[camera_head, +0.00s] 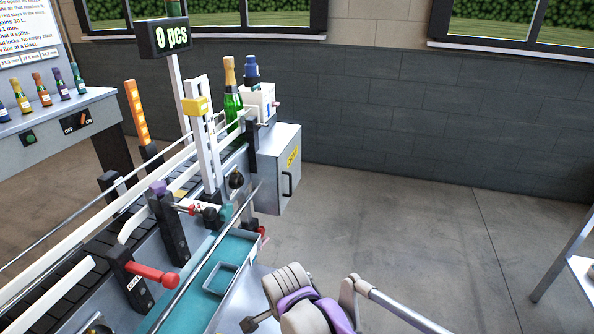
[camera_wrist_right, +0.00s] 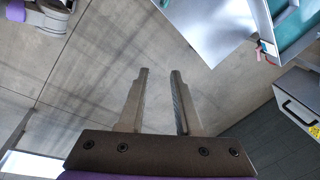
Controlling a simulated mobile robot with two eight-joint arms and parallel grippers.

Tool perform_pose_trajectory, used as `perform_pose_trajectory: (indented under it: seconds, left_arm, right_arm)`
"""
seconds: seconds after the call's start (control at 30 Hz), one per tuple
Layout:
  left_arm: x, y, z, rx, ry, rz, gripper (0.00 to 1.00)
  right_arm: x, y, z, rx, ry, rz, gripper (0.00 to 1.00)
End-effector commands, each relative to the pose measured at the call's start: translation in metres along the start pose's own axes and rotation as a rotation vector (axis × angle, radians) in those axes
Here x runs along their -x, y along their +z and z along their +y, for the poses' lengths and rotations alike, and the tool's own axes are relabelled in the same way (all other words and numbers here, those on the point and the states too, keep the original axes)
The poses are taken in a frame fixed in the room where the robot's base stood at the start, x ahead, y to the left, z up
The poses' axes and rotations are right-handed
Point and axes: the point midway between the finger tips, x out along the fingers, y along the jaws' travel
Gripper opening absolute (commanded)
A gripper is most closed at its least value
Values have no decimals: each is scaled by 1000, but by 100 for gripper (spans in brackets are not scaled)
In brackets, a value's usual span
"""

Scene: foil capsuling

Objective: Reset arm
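My right gripper (camera_wrist_right: 160,72) is open in the right wrist view, its two straight fingers apart with only bare floor showing between them. It is empty and clear of the machine. In the head view, white and purple links of an arm, which looks like my right one, show at the bottom middle beside the machine's near side. The fingers cannot be made out clearly there. My left gripper is not in view.
The capsuling line (camera_head: 225,250) runs up the left with rails, posts and a red-handled knob (camera_head: 152,274). A green gold-topped bottle (camera_head: 233,103) stands at its far end, near a grey cabinet (camera_head: 280,170).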

Motion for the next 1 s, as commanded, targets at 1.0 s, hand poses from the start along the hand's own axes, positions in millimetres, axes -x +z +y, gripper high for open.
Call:
perform_pose_trajectory:
  seconds: [1.0]
  left_arm:
    - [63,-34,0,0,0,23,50]
  right_arm:
    - [84,-123,222,1178,-114,195,33]
